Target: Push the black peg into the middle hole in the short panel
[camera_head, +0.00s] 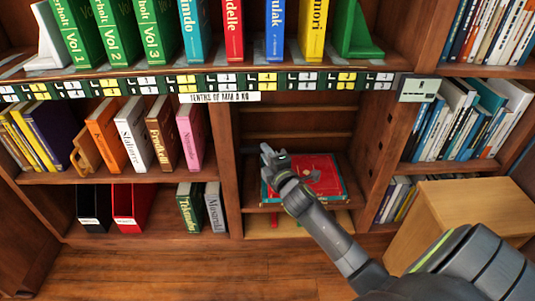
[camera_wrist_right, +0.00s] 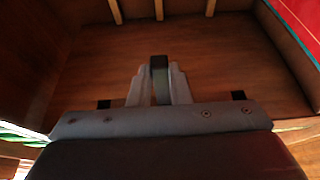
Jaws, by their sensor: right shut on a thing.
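My right gripper (camera_head: 267,151) is inside the middle bay of the bookcase, over a red book. In the wrist view its two fingers (camera_wrist_right: 160,88) are closed on a small dark piece, which looks like the black peg (camera_wrist_right: 159,63). The peg is too small to make out in the head view. The short panel (camera_head: 372,160) is the upright board on the right side of this bay. It has several dark holes in a slanting column, the middle hole (camera_head: 376,147) among them. The gripper is left of this panel and apart from it. My left gripper is not in view.
The red book (camera_head: 318,176) lies flat on the bay's lower shelf, below my right arm. A shelf edge with a patterned strip (camera_head: 300,82) runs above the bay. A wooden box (camera_head: 470,215) stands at the right, near my arm. Books fill the neighbouring bays.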

